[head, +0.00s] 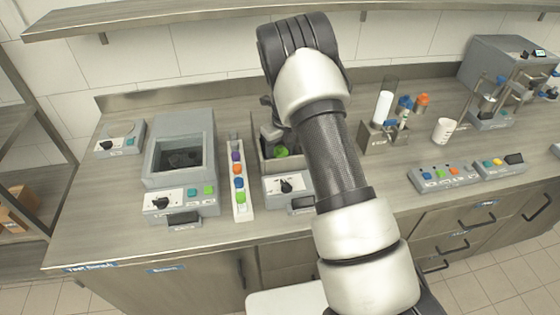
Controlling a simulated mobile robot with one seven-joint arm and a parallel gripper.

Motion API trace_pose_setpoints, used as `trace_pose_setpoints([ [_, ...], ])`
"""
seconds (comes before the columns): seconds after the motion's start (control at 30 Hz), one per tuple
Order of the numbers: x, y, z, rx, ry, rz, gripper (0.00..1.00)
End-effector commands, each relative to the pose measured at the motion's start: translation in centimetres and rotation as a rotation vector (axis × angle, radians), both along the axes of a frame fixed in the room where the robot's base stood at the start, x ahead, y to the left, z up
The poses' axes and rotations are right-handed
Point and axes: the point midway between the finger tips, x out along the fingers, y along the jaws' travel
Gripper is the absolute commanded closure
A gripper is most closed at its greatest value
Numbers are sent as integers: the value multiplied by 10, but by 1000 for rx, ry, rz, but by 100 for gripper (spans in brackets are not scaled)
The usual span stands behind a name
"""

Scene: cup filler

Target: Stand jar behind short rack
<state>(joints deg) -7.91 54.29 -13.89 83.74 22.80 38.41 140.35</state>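No object is clearly identifiable as the jar or the short rack. A white cup (443,130) stands upright on the right half of the counter. Left of it is a small group of capped vessels with a blue cap (405,102) and an orange cap (421,99), beside a tall clear tube holding something white (383,107). What holds them is too small to tell. My arm crosses the middle of the view. A dark part, seemingly my gripper (271,116), shows left of the arm above an open box. Its fingers are mostly hidden, and its grip cannot be made out.
A narrow white tray (241,209) of several coloured balls lies between a grey machine (180,135) and the open box, which has a green thing (281,151) inside. Button panels (442,176) line the right front. Another machine (500,65) stands far right. A shelf (180,12) overhangs the counter.

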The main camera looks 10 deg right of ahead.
Motion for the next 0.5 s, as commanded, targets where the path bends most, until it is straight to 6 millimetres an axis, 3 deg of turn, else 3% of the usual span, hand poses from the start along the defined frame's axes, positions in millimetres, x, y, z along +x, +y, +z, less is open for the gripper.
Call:
trace_pose_setpoints([
  [0.07,0,0,0,0,0,0,57],
  [0.3,0,0,0,0,0,0,97],
  [0.5,0,0,1,0,-1,0,100],
])
